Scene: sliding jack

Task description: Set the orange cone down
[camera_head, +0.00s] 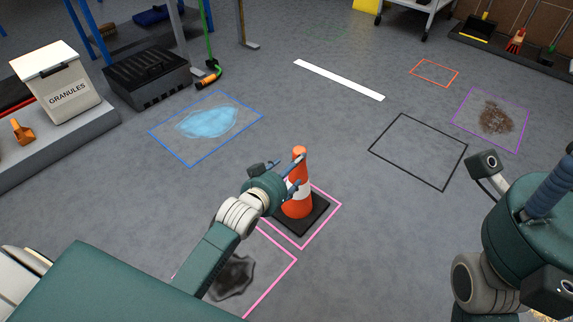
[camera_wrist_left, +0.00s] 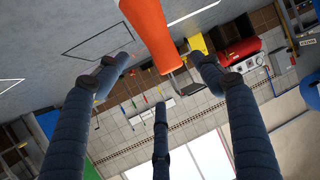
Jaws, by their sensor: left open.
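The orange cone (camera_head: 298,184) has white bands and a black square base. It stands upright on the floor inside a small pink outline (camera_head: 331,208). My left gripper (camera_head: 297,174) is at the cone's upper part, with its blue fingers spread beside it. In the left wrist view the orange cone (camera_wrist_left: 148,32) reaches in from the top between the open left fingers (camera_wrist_left: 155,68). A gap shows on each side, so the fingers look apart from it. My right gripper (camera_head: 548,190) is at the right edge, partly cut off; its jaws do not show clearly.
A dark stain (camera_head: 233,275) lies in a larger pink outline near my left arm. A blue puddle (camera_head: 206,122) lies in a blue outline, a brown spill (camera_head: 496,118) in a purple one. A black outline (camera_head: 418,151) holds bare floor. The granules bin (camera_head: 65,88) stands on the left.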

